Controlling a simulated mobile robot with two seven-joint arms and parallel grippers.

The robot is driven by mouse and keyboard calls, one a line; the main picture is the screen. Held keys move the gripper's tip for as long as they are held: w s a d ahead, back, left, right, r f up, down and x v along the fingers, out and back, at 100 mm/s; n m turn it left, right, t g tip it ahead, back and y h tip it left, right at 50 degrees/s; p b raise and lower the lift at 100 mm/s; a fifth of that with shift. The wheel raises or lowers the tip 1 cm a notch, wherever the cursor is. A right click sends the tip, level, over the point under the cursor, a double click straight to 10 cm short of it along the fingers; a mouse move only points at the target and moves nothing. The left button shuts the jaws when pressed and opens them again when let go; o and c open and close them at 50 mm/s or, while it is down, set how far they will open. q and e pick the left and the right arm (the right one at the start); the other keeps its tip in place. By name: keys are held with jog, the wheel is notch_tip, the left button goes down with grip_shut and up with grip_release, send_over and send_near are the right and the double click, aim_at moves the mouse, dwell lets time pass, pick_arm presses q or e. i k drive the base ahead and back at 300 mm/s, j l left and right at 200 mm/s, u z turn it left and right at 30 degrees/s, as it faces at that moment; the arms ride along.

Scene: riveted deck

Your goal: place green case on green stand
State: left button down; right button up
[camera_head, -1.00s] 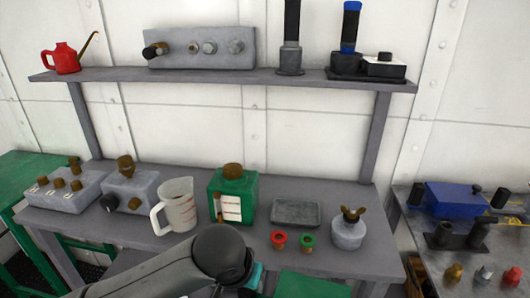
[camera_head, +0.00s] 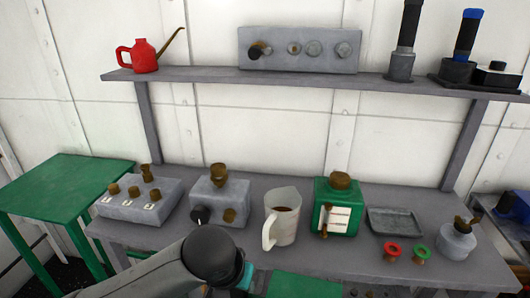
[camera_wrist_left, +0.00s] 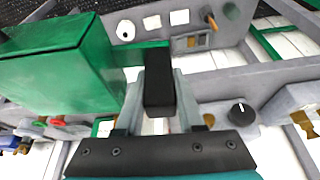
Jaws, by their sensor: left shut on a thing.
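The green case (camera_wrist_left: 60,70) fills the left of the left wrist view. A flat green piece in the head view's bottom edge (camera_head: 305,286) appears to be its top. My left gripper (camera_wrist_left: 159,75) is shut on a part at the case's side; the exact contact is partly hidden by a black block between the fingers. My left arm reaches in low in the head view. The green stand (camera_head: 65,186) looks like the flat-topped green table with legs at the left, its top bare. My right gripper is out of view.
A grey bench (camera_head: 330,256) carries a knobbed box (camera_head: 140,200), a second box (camera_head: 220,202), a jug (camera_head: 283,218), a green canister (camera_head: 337,208), a tray (camera_head: 395,222) and small items. A shelf (camera_head: 200,77) above holds a red oil can (camera_head: 143,56) and instruments.

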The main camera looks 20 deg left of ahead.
aim_at(65, 178)
jog(key=j+u, duration=0.1)
jog(key=j, duration=1.8)
jog(key=i+j+u, duration=0.1)
jog(key=j, duration=0.4)
jog(key=i+j, duration=0.15)
jog(key=j, duration=0.3)
jog(key=i+j, duration=0.15)
jog(key=j, duration=0.2)
jog(key=i+j, duration=0.1)
jog(key=j, duration=0.25)
jog(key=i+j, duration=0.15)
jog(key=j, duration=0.2)
jog(key=i+j, duration=0.1)
jog(key=j, duration=0.25)
jog(key=u, duration=0.05)
